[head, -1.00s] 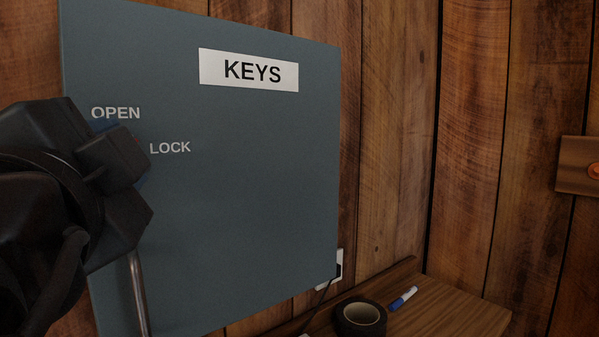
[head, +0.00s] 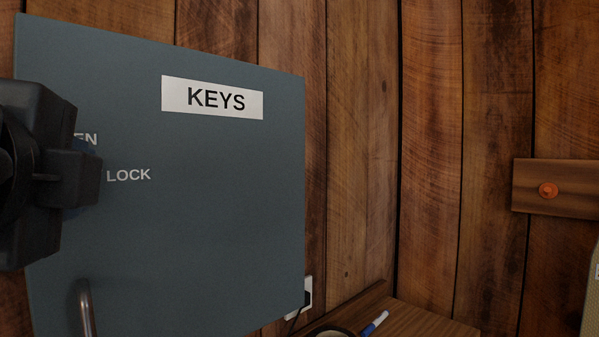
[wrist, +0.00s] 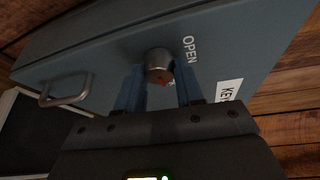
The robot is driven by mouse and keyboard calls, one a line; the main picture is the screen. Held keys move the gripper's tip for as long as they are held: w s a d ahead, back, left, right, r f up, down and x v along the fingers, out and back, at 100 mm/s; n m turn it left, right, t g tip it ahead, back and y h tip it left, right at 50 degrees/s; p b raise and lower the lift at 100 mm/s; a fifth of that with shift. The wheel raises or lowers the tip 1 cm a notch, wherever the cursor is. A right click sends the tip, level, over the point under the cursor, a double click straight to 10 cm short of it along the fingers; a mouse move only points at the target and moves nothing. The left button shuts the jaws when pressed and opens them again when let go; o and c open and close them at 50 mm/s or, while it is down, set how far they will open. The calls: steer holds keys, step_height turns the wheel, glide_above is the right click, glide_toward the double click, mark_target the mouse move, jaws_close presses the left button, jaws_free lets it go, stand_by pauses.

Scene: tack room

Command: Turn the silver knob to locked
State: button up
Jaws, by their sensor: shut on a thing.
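The silver knob (wrist: 158,64) sits on the blue-grey key cabinet (head: 200,220) and has a small red mark on its face. In the wrist view my gripper (wrist: 159,84) has its two blue fingers on either side of the knob, shut on it. In the head view my gripper (head: 84,178) is at the left edge and hides the knob. The LOCK label (head: 129,175) is readable there, while the OPEN label (head: 86,139) is partly covered.
A bar handle (head: 86,308) is on the cabinet below the knob. A KEYS sign (head: 212,98) is near its top. A wooden shelf (head: 420,322) at lower right holds a marker (head: 375,324) and a roll of tape (head: 335,332). A wall outlet (head: 305,293) is beside the cabinet.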

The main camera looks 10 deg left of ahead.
steer(key=shift+f, duration=0.1)
stand_by(0.3)
steer(key=o, duration=1)
steer(key=v, duration=0.7)
steer(key=shift+s+d, duration=0.2)
steer(key=shift+s, duration=0.1)
